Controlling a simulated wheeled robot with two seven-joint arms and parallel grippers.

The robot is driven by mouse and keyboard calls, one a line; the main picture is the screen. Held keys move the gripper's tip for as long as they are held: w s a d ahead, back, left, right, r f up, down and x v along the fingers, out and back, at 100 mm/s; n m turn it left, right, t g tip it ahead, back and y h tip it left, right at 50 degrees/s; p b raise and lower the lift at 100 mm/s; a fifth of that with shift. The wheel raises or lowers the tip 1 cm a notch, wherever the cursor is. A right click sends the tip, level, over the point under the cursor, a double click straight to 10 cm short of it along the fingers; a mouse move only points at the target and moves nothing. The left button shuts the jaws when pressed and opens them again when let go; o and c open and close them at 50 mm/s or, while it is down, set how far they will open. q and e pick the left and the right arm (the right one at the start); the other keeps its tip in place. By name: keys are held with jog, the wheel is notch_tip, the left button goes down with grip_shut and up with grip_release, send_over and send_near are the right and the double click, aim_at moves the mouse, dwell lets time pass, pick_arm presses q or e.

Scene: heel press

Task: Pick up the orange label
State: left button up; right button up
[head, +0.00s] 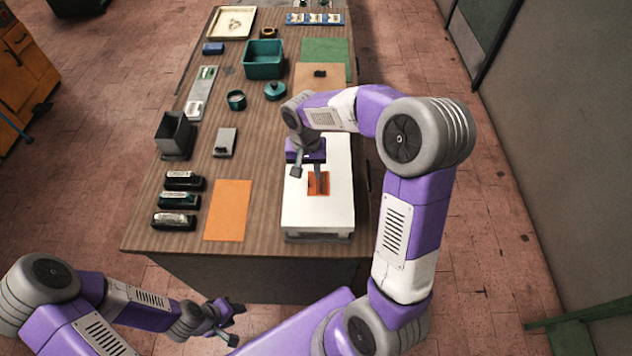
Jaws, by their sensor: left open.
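A small orange label (313,188) lies flat on the white top of a block-like stand (318,219) at the right front of the table. My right gripper (308,178) is over the stand, pointing down, with its two fingers apart. One finger is left of the label and the other overlaps it in the picture. I cannot tell whether the fingers touch the label, and nothing is visibly held. My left gripper (234,323) is open and empty, low in front of the table's near edge.
A larger orange sheet (228,211) lies left of the stand. Several black stamp-like items (178,200) line the left edge of the table (136,229). A dark open box (175,134), a grey item (225,142) and a teal bin (264,58) stand farther back.

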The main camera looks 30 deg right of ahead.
aim_at(309, 179)
jog(key=shift+s+f, duration=0.1)
jog(key=shift+f, duration=1.35)
grip_shut()
notch_tip(309, 179, up, 13)
jog(key=p, duration=0.3)
